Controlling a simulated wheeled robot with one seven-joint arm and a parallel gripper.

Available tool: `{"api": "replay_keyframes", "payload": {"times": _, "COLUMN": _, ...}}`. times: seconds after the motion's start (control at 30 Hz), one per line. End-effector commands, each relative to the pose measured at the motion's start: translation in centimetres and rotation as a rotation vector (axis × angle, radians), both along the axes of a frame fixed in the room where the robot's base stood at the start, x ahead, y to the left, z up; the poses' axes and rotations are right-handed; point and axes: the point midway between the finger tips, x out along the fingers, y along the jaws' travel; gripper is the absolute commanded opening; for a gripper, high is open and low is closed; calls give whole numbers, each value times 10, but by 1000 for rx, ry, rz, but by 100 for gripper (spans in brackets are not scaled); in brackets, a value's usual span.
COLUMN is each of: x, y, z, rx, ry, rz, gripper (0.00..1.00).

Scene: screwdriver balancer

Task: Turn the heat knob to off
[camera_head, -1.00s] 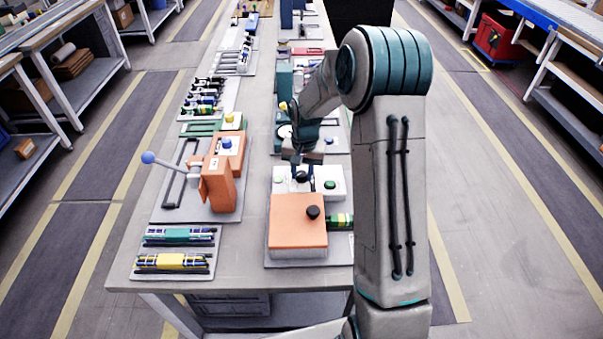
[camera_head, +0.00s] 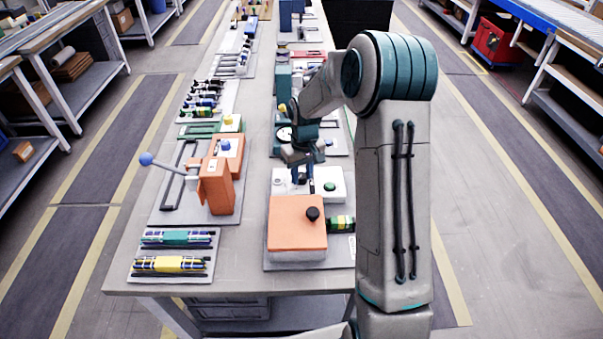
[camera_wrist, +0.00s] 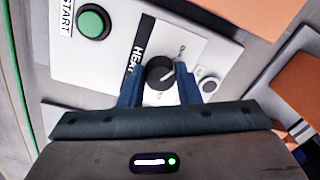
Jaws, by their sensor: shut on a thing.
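The heat knob (camera_wrist: 158,72) is small, round and black with a pale mark on its face. It sits beside a black "HEAT" label on a white control panel (camera_wrist: 75,60). My gripper (camera_wrist: 160,82) has its two blue fingers on either side of the knob, shut on it. The small lettering around the knob is too blurred to read surely, so I cannot tell its setting. In the head view, my gripper (camera_head: 302,178) is down at the white panel (camera_head: 332,196), and its fingers hide the knob.
A green START button (camera_wrist: 93,22) is next to the label, and a small grey button (camera_wrist: 209,85) is at the knob's other side. An orange box (camera_head: 297,235) with a black round handle (camera_head: 312,213) stands in front. An orange lever press (camera_head: 216,188) stands to the left.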

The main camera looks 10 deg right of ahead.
Motion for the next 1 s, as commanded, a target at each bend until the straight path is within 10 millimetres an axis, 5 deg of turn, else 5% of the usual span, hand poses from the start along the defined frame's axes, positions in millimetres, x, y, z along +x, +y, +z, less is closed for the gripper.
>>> {"api": "replay_keyframes", "payload": {"times": 0.47, "x": 1, "y": 0, "z": 2, "rx": 0, "ry": -5, "rz": 14, "gripper": 7}}
{"api": "replay_keyframes", "payload": {"times": 0.5, "x": 1, "y": 1, "z": 2, "rx": 0, "ry": -5, "rz": 14, "gripper": 41}}
{"api": "replay_keyframes", "payload": {"times": 0.53, "x": 1, "y": 1, "z": 1, "rx": 0, "ry": -5, "rz": 14, "gripper": 49}}
{"api": "replay_keyframes", "payload": {"times": 1.0, "x": 2, "y": -1, "z": 16, "rx": -1, "ry": -6, "rz": 12, "gripper": 52}}
